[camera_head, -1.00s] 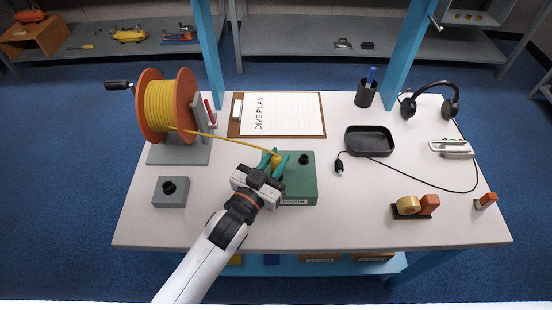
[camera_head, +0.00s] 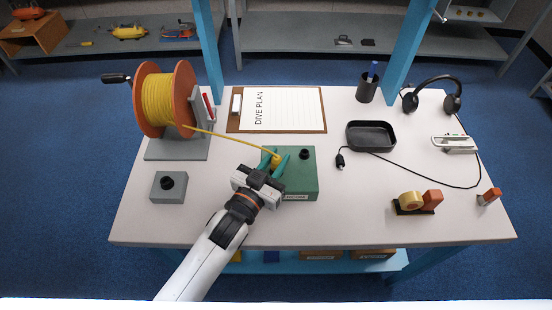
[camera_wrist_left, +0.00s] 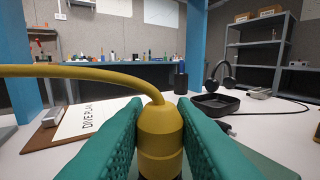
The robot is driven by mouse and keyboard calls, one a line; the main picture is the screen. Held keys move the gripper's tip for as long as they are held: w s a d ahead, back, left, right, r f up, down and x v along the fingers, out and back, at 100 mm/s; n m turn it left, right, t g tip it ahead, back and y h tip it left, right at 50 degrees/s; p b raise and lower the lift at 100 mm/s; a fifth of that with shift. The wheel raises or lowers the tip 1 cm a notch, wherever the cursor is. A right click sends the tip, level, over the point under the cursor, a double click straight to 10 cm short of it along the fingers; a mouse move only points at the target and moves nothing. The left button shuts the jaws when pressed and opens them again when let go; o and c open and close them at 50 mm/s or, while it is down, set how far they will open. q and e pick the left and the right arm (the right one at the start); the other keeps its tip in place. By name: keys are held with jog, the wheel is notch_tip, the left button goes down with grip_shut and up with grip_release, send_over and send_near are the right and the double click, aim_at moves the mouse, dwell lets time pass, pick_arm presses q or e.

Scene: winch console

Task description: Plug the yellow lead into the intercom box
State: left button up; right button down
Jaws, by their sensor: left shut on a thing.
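The yellow lead (camera_head: 232,141) runs from the orange reel (camera_head: 163,100) to its yellow plug, which also shows in the left wrist view (camera_wrist_left: 162,135). My left gripper (camera_head: 276,161) is shut on the plug, with a green finger on each side of it. The plug stands upright over the left part of the green intercom box (camera_head: 301,181). A dark ring shows under the plug in the wrist view, but the fingers hide whether it is seated in a socket. A black round socket or knob (camera_head: 304,154) is on the box's right part. My right gripper is not in view.
A grey box with a black knob (camera_head: 168,186) stands at the left. A clipboard (camera_head: 277,109) lies behind the intercom box. A black tray (camera_head: 371,136), a headset (camera_head: 432,97) with its cable and a tape dispenser (camera_head: 415,203) are at the right.

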pick_arm(q)
jog(key=shift+f, duration=0.2)
jog(key=o, duration=1.1)
jog(key=shift+c, duration=0.2)
jog(key=shift+r, duration=0.1)
jog(key=shift+s, duration=0.1)
jog(key=b+v, duration=0.1)
jog(key=v, duration=1.1)
